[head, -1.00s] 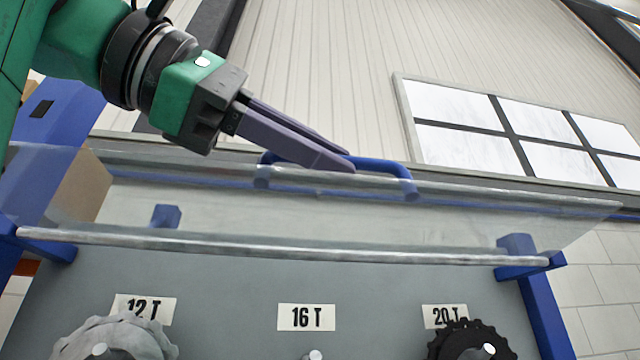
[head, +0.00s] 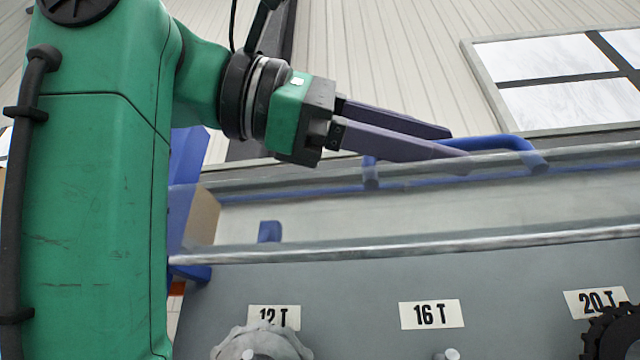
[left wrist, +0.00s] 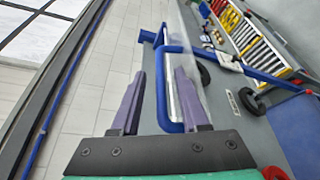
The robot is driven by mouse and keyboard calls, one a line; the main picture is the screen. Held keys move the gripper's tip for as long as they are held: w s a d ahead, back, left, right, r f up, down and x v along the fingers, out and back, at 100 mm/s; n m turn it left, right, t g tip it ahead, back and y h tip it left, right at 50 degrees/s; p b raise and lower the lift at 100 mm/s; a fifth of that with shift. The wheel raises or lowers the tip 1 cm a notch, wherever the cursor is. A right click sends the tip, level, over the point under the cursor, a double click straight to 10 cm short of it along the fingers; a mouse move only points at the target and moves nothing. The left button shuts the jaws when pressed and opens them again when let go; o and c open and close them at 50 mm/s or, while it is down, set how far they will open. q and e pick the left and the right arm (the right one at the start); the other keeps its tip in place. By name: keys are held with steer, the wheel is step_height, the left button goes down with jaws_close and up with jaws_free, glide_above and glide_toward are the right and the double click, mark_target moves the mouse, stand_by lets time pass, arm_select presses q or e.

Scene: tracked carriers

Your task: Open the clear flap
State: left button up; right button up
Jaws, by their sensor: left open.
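The clear flap (head: 300,218) is a see-through panel between two metal-coloured edges, above a grey board in the head view. How far it is tilted I cannot tell. A blue bar handle (head: 505,142) sits on its upper edge. My left gripper (head: 460,144) comes in from the left with its purple fingers open, and their tips overlap the handle. In the left wrist view the handle (left wrist: 161,92) lies between the two spread fingers (left wrist: 160,75); contact is not clear. The flap also shows there, edge-on beside the right finger. My right gripper is not in view.
The grey board carries labels 12 T, 16 T (head: 431,314) and 20 T, with a light gear (head: 262,344) and a dark gear (head: 612,335). A blue bracket (head: 269,231) shows behind the flap. The left wrist view shows a rack of coloured items (left wrist: 255,45) and tiled floor.

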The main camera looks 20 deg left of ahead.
arm_select(q)
steer(key=v, duration=1.4)
steer(key=shift+b, duration=0.3)
steer(key=shift+s+a, duration=0.1)
steer(key=shift+a, duration=0.1)
